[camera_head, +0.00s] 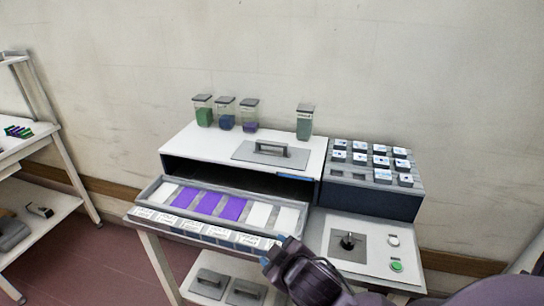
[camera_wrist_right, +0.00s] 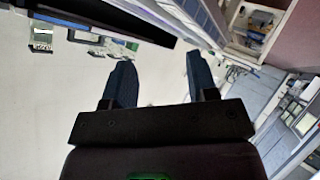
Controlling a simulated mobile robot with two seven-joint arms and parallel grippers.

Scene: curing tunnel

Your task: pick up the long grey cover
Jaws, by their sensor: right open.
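A long grey cover (camera_head: 268,157) with a raised handle lies flat on the white top of the curing tunnel (camera_head: 190,146) in the head view. My right gripper (camera_head: 275,257) is in front of the drawer's right front corner, lower in the picture than the cover and apart from it. In the right wrist view my right gripper (camera_wrist_right: 160,80) has its two dark fingers apart, with nothing between them. I cannot make out the cover in that view. My left gripper is not in view.
An open drawer (camera_head: 153,186) holds purple and white strips. Several lidded jars (camera_head: 225,115) stand behind the cover. A block rack (camera_head: 345,172) and a control panel (camera_head: 325,245) are at right. Smaller grey handled plates (camera_head: 209,285) lie on the shelf below.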

